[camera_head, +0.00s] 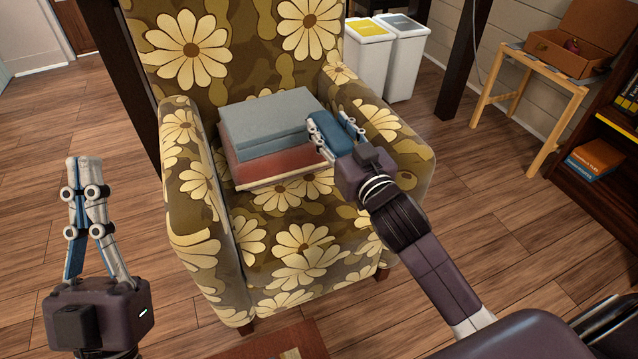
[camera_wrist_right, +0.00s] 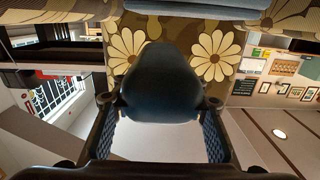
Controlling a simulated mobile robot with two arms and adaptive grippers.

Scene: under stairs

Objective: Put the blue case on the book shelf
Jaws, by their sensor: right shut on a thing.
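The blue case (camera_head: 328,132) is small and rounded, held between the fingers of my right gripper (camera_head: 336,128), which is shut on it. It is above the armchair, beside the stacked boxes. In the right wrist view the blue case (camera_wrist_right: 160,82) fills the space between the fingers and looks dark. The dark wooden book shelf (camera_head: 600,205) stands at the right edge, only partly in view, with books inside. My left gripper (camera_head: 82,165) points up at the lower left, empty, its fingertips together.
A floral armchair (camera_head: 300,240) carries a grey-blue box (camera_head: 265,112) on a reddish one (camera_head: 265,170). Two white bins (camera_head: 368,60) stand behind it. A wooden side table (camera_head: 555,105) with an open brown case (camera_head: 560,55) is near the shelf. Floor between chair and shelf is clear.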

